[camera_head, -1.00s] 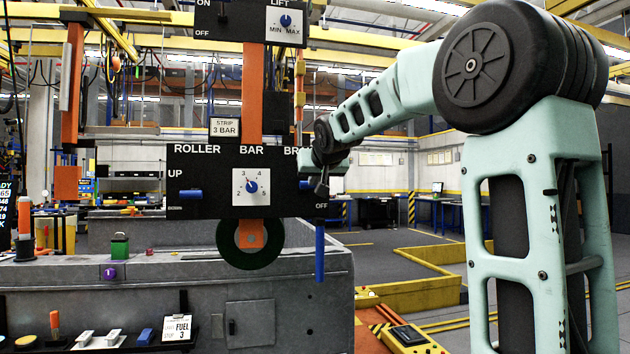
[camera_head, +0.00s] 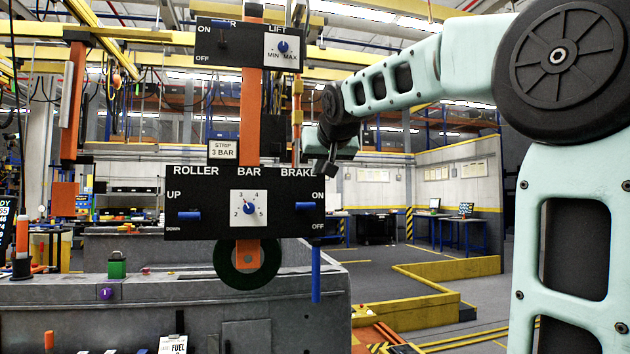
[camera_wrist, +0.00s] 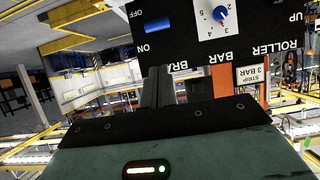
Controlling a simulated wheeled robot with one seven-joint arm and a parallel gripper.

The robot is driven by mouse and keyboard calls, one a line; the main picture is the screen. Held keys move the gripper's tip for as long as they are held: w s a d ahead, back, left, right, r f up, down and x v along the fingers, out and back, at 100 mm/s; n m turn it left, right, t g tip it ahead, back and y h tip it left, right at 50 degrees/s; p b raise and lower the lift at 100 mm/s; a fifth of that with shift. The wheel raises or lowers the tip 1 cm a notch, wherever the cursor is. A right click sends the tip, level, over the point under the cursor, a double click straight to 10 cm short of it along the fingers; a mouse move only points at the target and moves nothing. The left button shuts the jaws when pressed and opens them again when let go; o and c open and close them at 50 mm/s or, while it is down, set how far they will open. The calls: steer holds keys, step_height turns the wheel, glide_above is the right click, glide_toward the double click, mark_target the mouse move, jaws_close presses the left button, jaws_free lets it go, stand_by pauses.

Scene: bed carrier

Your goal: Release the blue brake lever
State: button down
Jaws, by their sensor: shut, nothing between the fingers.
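The blue brake lever (camera_head: 306,206) is a short horizontal bar on the black control panel (camera_head: 215,228), under the BRAKE label. It sits between the ON and OFF marks, nearer ON in the head view. In the wrist view, which is upside down, the brake lever (camera_wrist: 158,25) shows between the same marks. My gripper (camera_head: 323,170) is at the panel's upper right corner, above the lever and apart from it in the picture. In the wrist view my gripper (camera_wrist: 159,73) has its fingers together and empty, covering part of the BRAKE label.
A second blue lever (camera_head: 189,216) is under ROLLER. A dial (camera_head: 249,208) is between the levers. A blue rod (camera_head: 316,274) hangs below the panel's right end. An orange post (camera_head: 251,110) rises behind. A grey counter (camera_head: 170,310) stands below. Open floor is to the right.

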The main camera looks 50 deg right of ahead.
steer(key=r+p, duration=0.1)
steer(key=r, duration=0.1)
steer(key=p, duration=0.2)
glide_above(306, 208)
steer(key=s+a, duration=0.2)
steer(key=s, duration=0.1)
step_height(306, 208, down, 5)
steer(key=shift+w+d+f+b, duration=0.1)
steer(key=shift+w+d+f, duration=0.1)
steer(key=shift+f, duration=0.45)
steer(key=shift+w+d+f+b, duration=0.1)
steer(key=shift+w+d+f, duration=0.05)
steer(key=shift+f, duration=0.5)
steer(key=shift+w+d+f+b, duration=0.1)
steer(key=shift+w+d+f, duration=0.1)
steer(key=shift+f, duration=0.45)
steer(key=f+b, duration=0.1)
steer(key=b, duration=0.3)
steer(key=f+t+b, duration=0.1)
steer(key=b, duration=0.3)
steer(key=f+h+b, duration=0.1)
steer(key=b, duration=0.3)
steer(key=shift+s+a+t, duration=0.25)
steer(key=shift+t, duration=0.15)
steer(key=b, duration=0.2)
steer(key=f+b, duration=0.1)
steer(key=b, duration=0.1)
steer(key=shift+s+a+t+h, duration=0.1)
steer(key=shift+s+t+h, duration=0.1)
steer(key=shift+t+h, duration=0.1)
